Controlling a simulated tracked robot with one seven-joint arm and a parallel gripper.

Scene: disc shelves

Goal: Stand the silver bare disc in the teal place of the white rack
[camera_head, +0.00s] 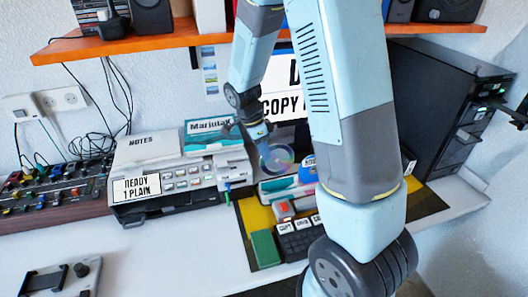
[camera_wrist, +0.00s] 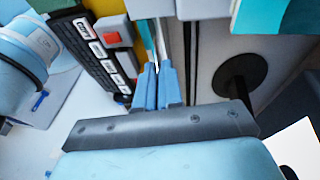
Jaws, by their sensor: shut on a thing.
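My gripper (camera_head: 264,142) points down over the back of the desk, shut on the silver disc (camera_head: 277,158). The disc hangs upright below the fingers, its face showing rainbow glints in the head view. In the wrist view the blue fingers (camera_wrist: 158,88) are close together, with a thin pale edge between them that looks like the disc edge-on. Below and beside the disc stands a low white and teal piece (camera_head: 279,188), which may be the white rack. My arm hides part of this area, so I cannot make out its places or whether the disc touches it.
A yellow mat (camera_head: 250,215) carries a black key panel (camera_head: 297,240), a red button (camera_head: 284,207) and a green block (camera_head: 265,248). A printer-like machine (camera_head: 165,178) stands left. A screen is behind, a black tower (camera_head: 440,110) right.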

